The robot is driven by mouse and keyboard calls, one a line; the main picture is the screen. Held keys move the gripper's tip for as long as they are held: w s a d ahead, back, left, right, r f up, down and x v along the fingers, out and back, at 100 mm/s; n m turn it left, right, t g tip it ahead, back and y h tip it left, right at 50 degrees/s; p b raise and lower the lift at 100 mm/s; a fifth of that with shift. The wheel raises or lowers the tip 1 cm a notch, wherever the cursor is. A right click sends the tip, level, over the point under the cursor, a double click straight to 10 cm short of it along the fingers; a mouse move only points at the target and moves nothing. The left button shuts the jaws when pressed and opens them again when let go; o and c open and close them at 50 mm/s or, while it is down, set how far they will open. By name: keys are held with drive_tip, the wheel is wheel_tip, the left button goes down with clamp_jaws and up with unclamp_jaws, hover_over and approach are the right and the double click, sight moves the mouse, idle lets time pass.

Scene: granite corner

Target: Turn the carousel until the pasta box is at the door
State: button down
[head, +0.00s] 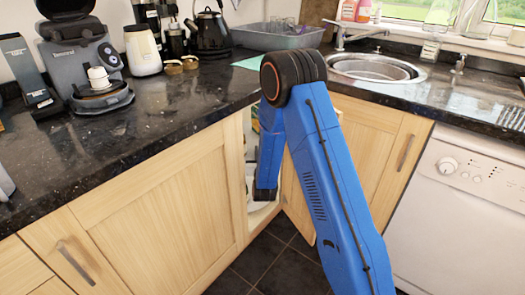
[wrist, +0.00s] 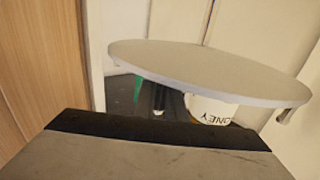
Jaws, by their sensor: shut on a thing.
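The carousel's pale round shelf (wrist: 215,72) fills the upper right of the wrist view, tilted in the picture. A pale part of the carousel (head: 262,212) shows low in the open corner cupboard in the head view. My gripper (wrist: 158,128) is a grey block with a dark front edge at the bottom of the wrist view, close to the shelf. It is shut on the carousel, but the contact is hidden. A white jar with honey lettering (wrist: 210,108) shows upside down beside the shelf. I cannot make out the pasta box.
A white dishwasher (head: 465,200) stands right. Dark tiles (head: 255,262) are clear.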

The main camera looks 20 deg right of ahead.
drive_tip(key=shift+s+a+f, duration=0.2)
drive_tip(key=shift+s+a, duration=0.25)
drive_tip(key=shift+a, duration=0.2)
idle(0.4)
drive_tip(key=c, duration=1.8)
unclamp_jaws()
drive_tip(key=shift+r, duration=0.1)
drive_tip(key=shift+r, duration=0.1)
wheel_tip(320, 180, up, 10)
